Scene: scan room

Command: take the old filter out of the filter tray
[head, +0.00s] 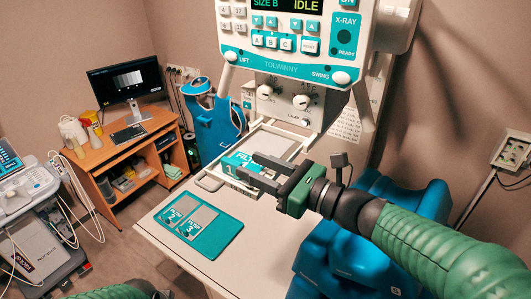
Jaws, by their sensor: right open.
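The old filter (236,161), a teal and white plate with a numeral on it, sits at the front of the pale filter tray (292,134) under the X-ray head. My right gripper (247,172) comes in from the right with its two dark fingers spread at the filter's right end. The fingers overlap the filter's edge in the picture; I cannot tell whether they touch it. Part of the filter is hidden behind them. Of my left arm only a green and black piece shows at the bottom left edge; its gripper is out of view.
A teal holder (229,240) with filters marked 2 (175,218) and 3 (195,227) lies on the white table (185,262). The X-ray head (290,100) with knobs hangs above the tray. Blue cushioned furniture (345,255) stands below my right arm. A desk (125,150) is at the left.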

